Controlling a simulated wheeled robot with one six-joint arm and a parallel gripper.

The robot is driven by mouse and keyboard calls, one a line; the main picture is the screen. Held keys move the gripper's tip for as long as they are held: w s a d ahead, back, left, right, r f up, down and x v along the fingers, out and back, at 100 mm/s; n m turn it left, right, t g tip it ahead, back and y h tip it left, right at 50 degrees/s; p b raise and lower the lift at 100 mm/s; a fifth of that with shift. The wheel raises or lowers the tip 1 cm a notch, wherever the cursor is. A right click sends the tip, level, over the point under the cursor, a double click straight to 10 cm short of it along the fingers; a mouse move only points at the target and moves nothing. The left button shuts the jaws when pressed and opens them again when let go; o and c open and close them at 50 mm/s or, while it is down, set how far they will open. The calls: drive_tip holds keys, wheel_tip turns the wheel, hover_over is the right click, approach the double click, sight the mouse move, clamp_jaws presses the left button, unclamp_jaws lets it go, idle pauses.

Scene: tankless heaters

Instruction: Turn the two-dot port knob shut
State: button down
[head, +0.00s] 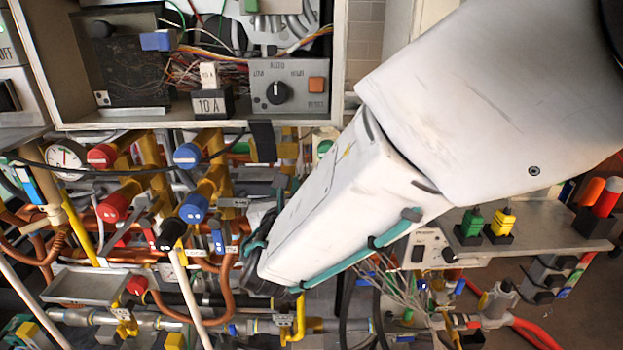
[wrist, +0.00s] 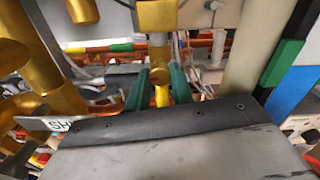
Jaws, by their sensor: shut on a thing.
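My gripper (wrist: 161,85) shows in the wrist view with two teal fingers, one on each side of a narrow yellow part (wrist: 162,96). The fingers are shut on this part, below a brass fitting (wrist: 158,50). I cannot see any dots on it, so I cannot tell which port it belongs to or how far it is turned. In the head view my white arm reaches down to the pipework and hides most of the gripper and what it holds.
Red knobs (head: 113,207) and blue knobs (head: 194,208) on brass valves stand left of my arm, with a black knob (head: 171,233) below. A pressure gauge (head: 67,158) is at far left. A grey shelf (head: 560,222) is at right. Pipes and cables crowd the space around the gripper.

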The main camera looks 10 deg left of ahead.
drive_tip(key=shift+m, duration=2.4)
drive_tip(key=c, duration=1.2)
unclamp_jaws()
drive_tip(key=v, duration=0.8)
